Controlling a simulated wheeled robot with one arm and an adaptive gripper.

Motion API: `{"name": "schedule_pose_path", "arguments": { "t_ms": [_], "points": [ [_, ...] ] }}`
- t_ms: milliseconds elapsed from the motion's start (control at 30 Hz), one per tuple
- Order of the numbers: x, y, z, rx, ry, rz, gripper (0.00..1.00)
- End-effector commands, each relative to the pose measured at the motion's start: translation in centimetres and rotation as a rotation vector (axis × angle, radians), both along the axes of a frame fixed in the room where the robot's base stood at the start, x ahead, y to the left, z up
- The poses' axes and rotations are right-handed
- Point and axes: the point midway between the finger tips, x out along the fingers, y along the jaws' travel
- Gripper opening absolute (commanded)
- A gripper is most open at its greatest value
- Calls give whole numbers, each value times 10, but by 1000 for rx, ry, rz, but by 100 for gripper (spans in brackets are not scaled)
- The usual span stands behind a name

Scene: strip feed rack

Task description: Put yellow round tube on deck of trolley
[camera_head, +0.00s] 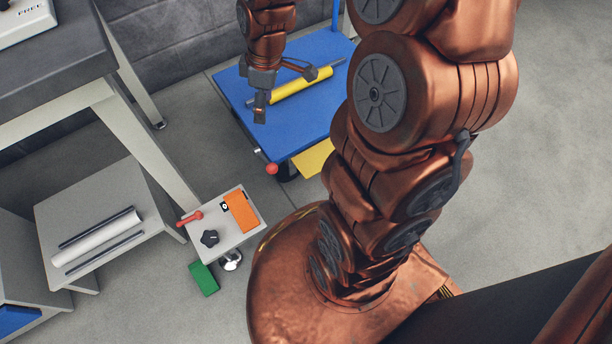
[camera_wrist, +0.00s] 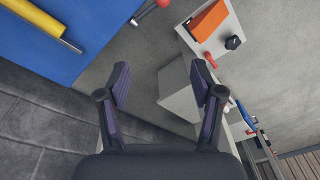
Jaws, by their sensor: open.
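The yellow round tube (camera_head: 302,83) lies on the blue deck of the trolley (camera_head: 308,128), at a slant across its far half. My gripper (camera_head: 286,94) is over the deck in the head view, its fingers spread and empty. The tube passes behind or between the fingers there, and I cannot tell the height gap. In the wrist view the tube (camera_wrist: 36,17) is at the upper left on the blue deck (camera_wrist: 95,25), well outside the open fingers (camera_wrist: 160,72). A thin grey piece shows at the tube's end.
A small stand (camera_head: 232,238) carries an orange block (camera_head: 240,212), a red piece (camera_head: 190,218) and a black knob (camera_head: 209,238). A green block (camera_head: 203,278) is on the floor beside it. A red ball (camera_head: 272,169) sticks out at the trolley's near corner. A grey wall (camera_head: 180,50) stands behind.

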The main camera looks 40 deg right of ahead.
Motion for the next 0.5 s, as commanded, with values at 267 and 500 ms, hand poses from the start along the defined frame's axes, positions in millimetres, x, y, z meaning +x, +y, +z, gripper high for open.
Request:
{"name": "schedule_pose_path", "arguments": {
  "t_ms": [267, 500],
  "points": [
    [-91, 36, 27, -52, 165, -281, 66],
    [-171, 50, 41, -136, 288, -558, 66]
  ]
}}
